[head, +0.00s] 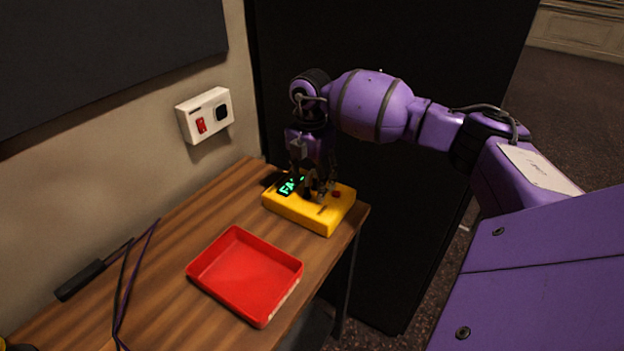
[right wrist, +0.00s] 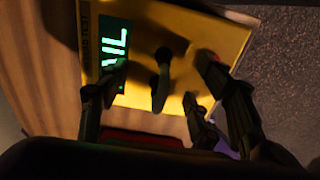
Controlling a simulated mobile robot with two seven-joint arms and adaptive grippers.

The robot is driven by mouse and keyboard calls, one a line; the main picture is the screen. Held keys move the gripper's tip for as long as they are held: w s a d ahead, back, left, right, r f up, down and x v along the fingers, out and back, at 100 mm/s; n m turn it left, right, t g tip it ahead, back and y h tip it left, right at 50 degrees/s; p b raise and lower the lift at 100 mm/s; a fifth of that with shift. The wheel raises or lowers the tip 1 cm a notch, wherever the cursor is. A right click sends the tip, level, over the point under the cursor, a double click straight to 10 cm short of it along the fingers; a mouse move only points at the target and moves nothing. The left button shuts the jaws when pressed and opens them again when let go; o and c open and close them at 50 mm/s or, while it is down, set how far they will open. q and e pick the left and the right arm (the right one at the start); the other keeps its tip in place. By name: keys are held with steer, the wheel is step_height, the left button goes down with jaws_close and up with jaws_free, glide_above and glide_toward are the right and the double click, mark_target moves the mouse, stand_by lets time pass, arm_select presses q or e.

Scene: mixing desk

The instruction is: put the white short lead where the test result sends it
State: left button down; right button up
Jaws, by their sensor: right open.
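The yellow lead tester (head: 312,213) sits at the far right end of the desk. Its green display (head: 290,186) is partly covered in the head view; the right wrist view shows the end of the word, and together they read FAIL. My right gripper (head: 316,182) is open just above the tester, its fingers around a dark upright plug-like piece (right wrist: 160,80) on the tester's top. I cannot make out a white lead; whether this piece belongs to it I cannot tell. The red tray (head: 245,272) is empty, nearer on the desk. My left gripper is out of view.
A dark cable (head: 124,290) and black block (head: 80,280) lie on the desk (head: 172,262) at the left. A white wall box (head: 204,114) with a red switch is above. A black panel (head: 400,220) stands behind the tester.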

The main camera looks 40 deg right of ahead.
steer(key=c, duration=1.3)
jaws_close()
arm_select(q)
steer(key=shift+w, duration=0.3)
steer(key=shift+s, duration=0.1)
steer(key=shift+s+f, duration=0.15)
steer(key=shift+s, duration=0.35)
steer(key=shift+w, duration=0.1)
arm_select(e)
steer(key=shift+r, duration=0.2)
